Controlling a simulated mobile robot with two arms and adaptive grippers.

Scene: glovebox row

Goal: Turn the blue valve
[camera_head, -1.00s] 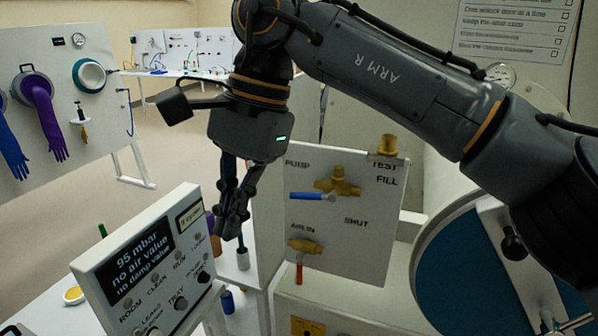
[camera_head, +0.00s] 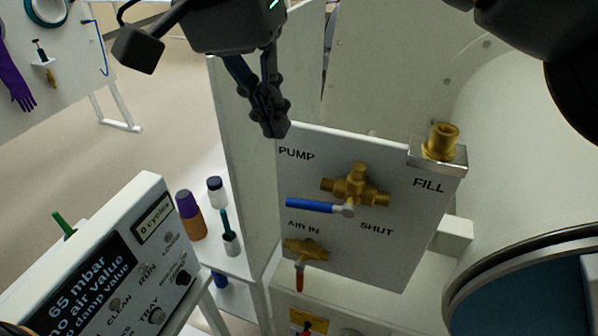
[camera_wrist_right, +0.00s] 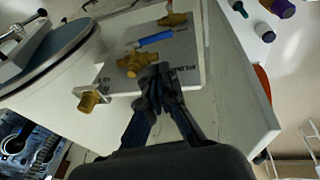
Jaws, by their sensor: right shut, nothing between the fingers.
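The blue valve has a brass body (camera_head: 357,186) and a blue lever handle (camera_head: 312,206) on a white panel (camera_head: 385,262). The handle lies level, pointing left, below the word PUMP. My right gripper (camera_head: 276,128) is shut and empty, above and left of the handle at the panel's upper left edge, apart from the handle in the picture. In the right wrist view the shut fingers (camera_wrist_right: 160,72) lie near the brass body (camera_wrist_right: 131,64), and the blue handle (camera_wrist_right: 155,39) shows beyond them. My left gripper is not in view.
A red-handled brass valve (camera_head: 305,250) sits below, marked AIR IN. A brass fitting (camera_head: 441,143) stands at the panel's top right. A control box (camera_head: 110,270) reading 65 mbar is at lower left. Bottles (camera_head: 190,216) stand left of the panel. A round door (camera_head: 535,290) is at right.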

